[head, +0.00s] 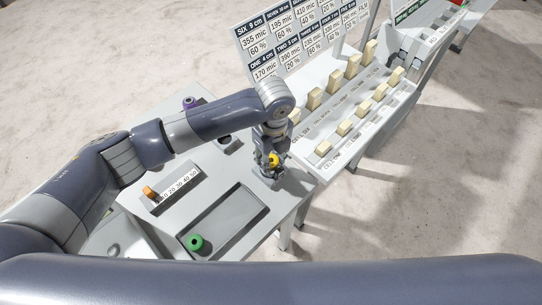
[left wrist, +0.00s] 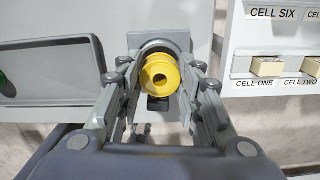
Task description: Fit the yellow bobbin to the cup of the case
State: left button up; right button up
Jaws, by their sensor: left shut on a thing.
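My left gripper (head: 268,168) reaches down over the right part of the grey table and is shut on the yellow bobbin (head: 274,160). In the left wrist view the bobbin (left wrist: 159,76) sits between the two fingers, its round face and dark centre hole toward the camera. Just behind it is a grey block with a rounded dark rim (left wrist: 160,43), which looks like the case with its cup. The bobbin covers most of the cup, and I cannot tell whether they touch. My right gripper is not in view.
A green bobbin (head: 195,242) lies at the shallow tray (head: 262,208). An orange piece (head: 150,192) stands at a numbered scale (head: 180,190). A purple spool (head: 189,102) is at the back. A stepped rack (head: 352,118) with several cream switches and a label board (head: 300,38) stand right.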

pick_arm(q)
jog(key=shift+p, duration=0.35)
dwell(0.5)
jog(key=shift+f+b, duration=0.45)
jog(key=shift+f, duration=0.45)
jog(key=o, duration=0.9)
jog(key=shift+c, duration=0.2)
notch_tip(320, 180, up, 12)
jog(key=shift+d, duration=0.15)
jog(key=shift+s, duration=0.15)
